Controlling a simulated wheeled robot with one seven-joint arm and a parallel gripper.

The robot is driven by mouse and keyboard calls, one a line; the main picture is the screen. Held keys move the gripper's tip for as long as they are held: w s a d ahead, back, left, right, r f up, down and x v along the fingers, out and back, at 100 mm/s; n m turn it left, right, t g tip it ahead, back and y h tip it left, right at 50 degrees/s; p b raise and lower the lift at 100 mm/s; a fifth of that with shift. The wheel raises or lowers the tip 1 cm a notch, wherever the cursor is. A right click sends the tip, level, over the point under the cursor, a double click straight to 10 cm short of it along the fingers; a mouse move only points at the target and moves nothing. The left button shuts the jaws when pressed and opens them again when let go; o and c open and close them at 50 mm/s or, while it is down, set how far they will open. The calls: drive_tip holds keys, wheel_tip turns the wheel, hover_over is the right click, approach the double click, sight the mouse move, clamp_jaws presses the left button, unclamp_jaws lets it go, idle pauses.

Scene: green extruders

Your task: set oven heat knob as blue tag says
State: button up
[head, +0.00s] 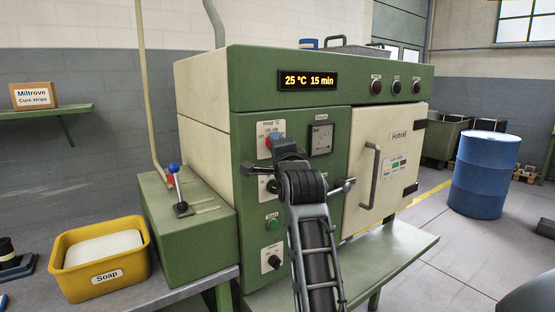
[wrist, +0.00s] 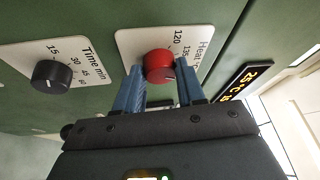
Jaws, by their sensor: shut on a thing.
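The red heat knob (wrist: 159,64) sits on a white plate (wrist: 188,40) with marks such as 120 and 135; the rest of its scale is partly hidden. My gripper (wrist: 159,82) has its two blue fingers on either side of the knob and is shut on it. I cannot make out a blue tag in either view.
A black time knob (wrist: 52,75) on its own plate is beside the heat plate. The oven door (head: 345,185) is shut and bears a small label (head: 396,168). A yellow soap bin (head: 75,283), a blue-topped lever (head: 175,180) and a blue drum (head: 485,175) stand around.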

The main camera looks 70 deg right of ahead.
drive_tip(key=shift+r+m+g+y+b, duration=0.15)
drive_tip(key=shift+m+g+y+b, duration=0.35)
drive_tip(key=shift+m, duration=1.2)
drive_tip(key=shift+r+m+g+y+b, duration=0.15)
drive_tip(key=shift+m+g+y+b, duration=0.35)
drive_tip(key=shift+m, duration=1.2)
drive_tip(key=o, duration=1)
drive_tip(key=shift+o, duration=0.2)
drive_tip(key=b+v, duration=0.1)
drive_tip(key=v, duration=0.6)
drive_tip(key=shift+s+a, duration=0.3)
